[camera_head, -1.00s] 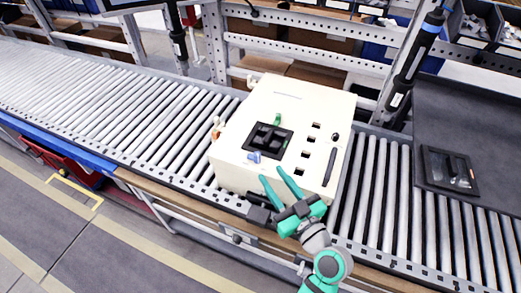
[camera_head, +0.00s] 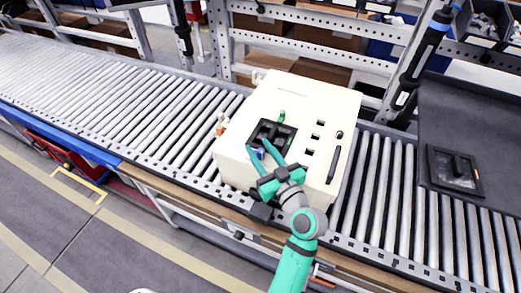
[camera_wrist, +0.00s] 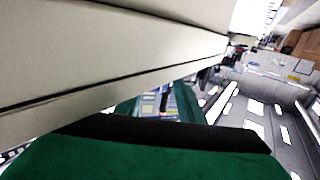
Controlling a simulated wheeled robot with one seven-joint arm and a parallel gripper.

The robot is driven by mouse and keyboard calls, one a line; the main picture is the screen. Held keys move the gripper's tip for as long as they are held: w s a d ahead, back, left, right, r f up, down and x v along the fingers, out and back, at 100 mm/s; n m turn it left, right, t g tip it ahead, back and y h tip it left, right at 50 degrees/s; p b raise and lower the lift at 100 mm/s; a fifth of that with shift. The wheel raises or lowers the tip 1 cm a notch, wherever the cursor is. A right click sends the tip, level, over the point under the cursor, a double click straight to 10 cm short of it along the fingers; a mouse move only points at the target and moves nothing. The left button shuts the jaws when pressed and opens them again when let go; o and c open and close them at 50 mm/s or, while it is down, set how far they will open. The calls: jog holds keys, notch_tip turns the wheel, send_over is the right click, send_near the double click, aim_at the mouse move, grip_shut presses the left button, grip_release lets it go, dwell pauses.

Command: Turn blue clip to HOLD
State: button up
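The cream box (camera_head: 310,100) sits on the roller conveyor, with a dark square recess (camera_head: 283,133) in its top. The small blue clip (camera_head: 261,154) is at the near left edge of this recess, partly hidden by my gripper. A green clip (camera_head: 282,116) stands at the recess's far edge. My gripper (camera_head: 257,145) has its two teal fingers spread, with the blue clip seen between them; contact cannot be told. In the wrist view, green fingers (camera_wrist: 185,102) show beside a pale surface, and the clip is not visible. Any HOLD marking is too small to read.
An orange-and-white part (camera_head: 220,124) is on the box's left side. A black handle (camera_head: 333,164) and several dark slots lie on its right. A hanging screwdriver (camera_head: 415,65) is behind right. A dark tray (camera_head: 453,170) lies on the mat at right.

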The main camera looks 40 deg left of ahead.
grip_shut()
jog(key=shift+m+t+h, duration=0.3)
jog(key=shift+t, duration=0.1)
jog(key=shift+m+t+h, duration=1.5)
jog(key=shift+m+t, duration=0.2)
jog(key=shift+t, duration=0.5)
jog(key=shift+m+t+h, duration=1.05)
jog(key=shift+m+h, duration=0.2)
jog(key=shift+h, duration=0.4)
jog(key=shift+m+t+h, duration=1.05)
jog(key=shift+m+h, duration=0.2)
jog(key=shift+h, duration=0.4)
jog(key=m+h, duration=0.2)
jog(key=h, duration=0.2)
jog(key=m+h, duration=0.3)
jog(key=h, duration=0.1)
jog(key=shift+a+t, duration=0.15)
jog(key=shift+t, duration=0.25)
jog(key=m+h, duration=0.3)
jog(key=h, duration=0.1)
jog(key=shift+g, duration=0.4)
jog(key=shift+m+g+h, duration=0.3)
jog(key=shift+m+h, duration=0.2)
jog(key=shift+h, duration=0.4)
jog(key=shift+d+f, duration=0.15)
jog(key=shift+d, duration=0.05)
